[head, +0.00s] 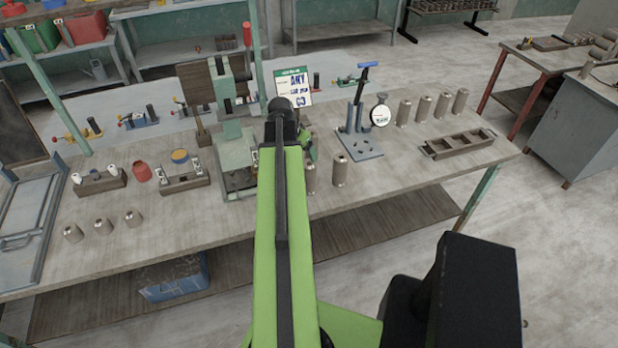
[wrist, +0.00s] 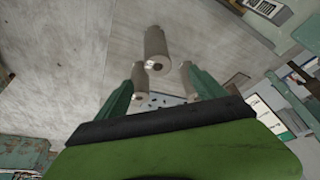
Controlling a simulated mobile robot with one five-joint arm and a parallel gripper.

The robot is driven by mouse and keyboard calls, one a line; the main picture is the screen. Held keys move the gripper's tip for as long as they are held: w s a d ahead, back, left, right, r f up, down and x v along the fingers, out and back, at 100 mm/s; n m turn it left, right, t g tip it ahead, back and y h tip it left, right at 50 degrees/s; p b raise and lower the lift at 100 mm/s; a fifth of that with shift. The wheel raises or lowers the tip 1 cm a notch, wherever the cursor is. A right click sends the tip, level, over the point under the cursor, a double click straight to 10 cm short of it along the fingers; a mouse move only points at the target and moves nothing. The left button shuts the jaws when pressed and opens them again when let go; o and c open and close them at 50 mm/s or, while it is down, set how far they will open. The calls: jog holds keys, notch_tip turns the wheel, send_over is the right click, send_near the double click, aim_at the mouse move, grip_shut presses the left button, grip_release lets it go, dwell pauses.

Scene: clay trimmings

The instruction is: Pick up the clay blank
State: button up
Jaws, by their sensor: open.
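Several grey-brown cylinders that look alike stand on the workbench (head: 400,168); I cannot tell which one is the clay blank. Two stand just right of my arm in the head view, a nearer right one (head: 340,171) and a left one (head: 311,178) partly hidden by the arm. In the wrist view a cylinder (wrist: 157,46) with a small light end lies beyond my fingertips, and others show near the two fingers. My gripper (wrist: 160,80) is open with green fingers spread and nothing held. In the head view my arm mostly hides it.
A dial gauge stand (head: 362,146) is to the right of the two cylinders. Behind it stands a row of several cylinders (head: 423,109), with a brown tray (head: 459,145) to the right. A green press (head: 236,150) and a card (head: 293,88) are close to my arm. The front right bench is clear.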

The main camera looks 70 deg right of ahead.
aim_at(307, 165)
jog(key=b+x, duration=0.9)
jog(key=x, duration=0.2)
jog(key=b+x, duration=0.5)
jog(key=shift+s+a+f, duration=0.2)
jog(key=shift+a+f, duration=0.1)
jog(key=shift+a, duration=0.05)
jog(key=shift+r, duration=0.15)
jog(key=shift+c, duration=0.6)
grip_shut()
